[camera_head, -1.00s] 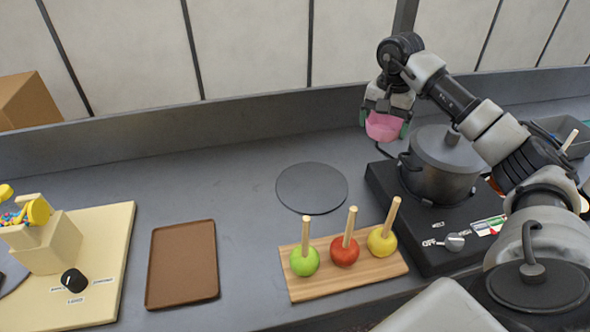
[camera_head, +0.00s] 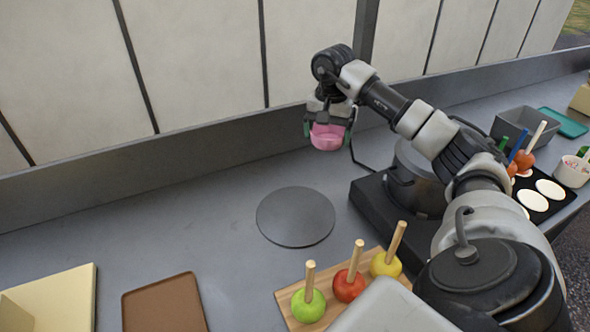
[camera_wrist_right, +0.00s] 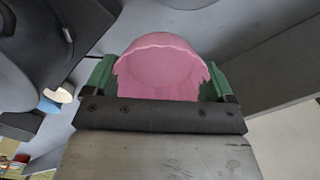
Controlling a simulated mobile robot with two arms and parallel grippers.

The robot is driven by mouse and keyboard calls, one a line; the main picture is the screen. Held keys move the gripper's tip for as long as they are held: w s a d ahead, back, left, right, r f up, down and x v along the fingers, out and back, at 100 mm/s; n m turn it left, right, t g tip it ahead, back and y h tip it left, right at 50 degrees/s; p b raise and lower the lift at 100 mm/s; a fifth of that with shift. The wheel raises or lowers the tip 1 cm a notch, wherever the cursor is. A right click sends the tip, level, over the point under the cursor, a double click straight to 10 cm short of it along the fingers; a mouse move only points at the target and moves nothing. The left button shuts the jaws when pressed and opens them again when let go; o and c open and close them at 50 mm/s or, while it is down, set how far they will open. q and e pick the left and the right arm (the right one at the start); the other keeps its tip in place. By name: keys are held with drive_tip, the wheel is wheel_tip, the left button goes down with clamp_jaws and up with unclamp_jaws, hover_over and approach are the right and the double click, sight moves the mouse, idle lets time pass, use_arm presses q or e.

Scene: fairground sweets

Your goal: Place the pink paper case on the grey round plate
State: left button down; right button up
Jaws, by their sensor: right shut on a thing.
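The pink paper case (camera_head: 327,138) is held above the counter near the back wall. My right gripper (camera_head: 328,128) is shut on it, with green-tipped fingers on both sides. In the right wrist view the case (camera_wrist_right: 160,68) sits between the two fingers of the right gripper (camera_wrist_right: 158,80), its open side partly facing the camera. The grey round plate (camera_head: 296,216) lies flat and empty on the counter, below and left of the case in the head view. The case is apart from the plate. My left gripper is not in view.
A wooden board (camera_head: 290,292) with green, red and yellow apples on sticks stands in front of the plate. A pot (camera_head: 410,180) on a black hob (camera_head: 372,205) is to the right, partly behind my arm. A brown tray (camera_head: 165,305) lies front left. Counter left of the plate is clear.

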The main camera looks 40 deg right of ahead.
drive_tip(key=shift+f, duration=0.8)
wheel_tip(320, 180, down, 3)
drive_tip(key=b, duration=0.2)
drive_tip(key=p, duration=0.3)
hover_over(296, 213)
wheel_tip(296, 213, down, 6)
drive_tip(key=shift+f, duration=0.1)
drive_tip(key=shift+a+f, duration=0.1)
drive_tip(key=shift+f, duration=0.1)
wheel_tip(296, 213, down, 3)
drive_tip(key=shift+f+p, duration=0.2)
drive_tip(key=shift+p, duration=0.2)
drive_tip(key=shift+f, duration=0.2)
